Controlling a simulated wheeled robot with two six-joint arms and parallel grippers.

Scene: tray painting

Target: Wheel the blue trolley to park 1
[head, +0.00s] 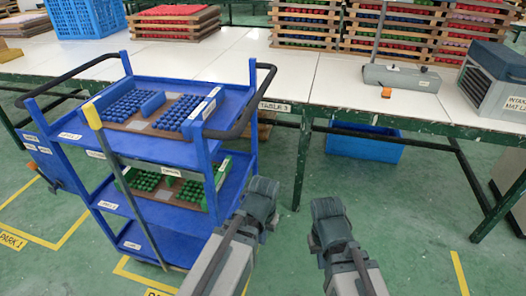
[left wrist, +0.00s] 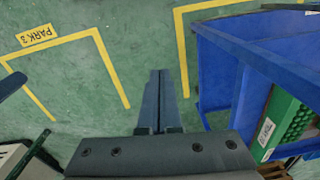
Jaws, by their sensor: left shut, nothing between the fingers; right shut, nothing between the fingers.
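The blue trolley (head: 215,150) stands upright at left centre in the head view, by the table's front edge. It has black handles at both ends, blue pieces in a tray on top and green pieces on the middle shelf. Its blue frame shows at right in the left wrist view (left wrist: 225,75). A floor label (head: 12,240) at far left seems to read PARK 1; its last character is unclear. My left gripper (head: 263,186) is shut and empty, right of the trolley. It also shows in the left wrist view (left wrist: 158,75). My right gripper (head: 326,207) is shut and empty, further right.
A yellow-topped pole (head: 93,115) stands against the trolley's near side. Yellow bay lines (head: 130,270) lie below the trolley. A PARK 3 label (left wrist: 38,35) marks another bay. The long table (head: 330,85) blocks the back.

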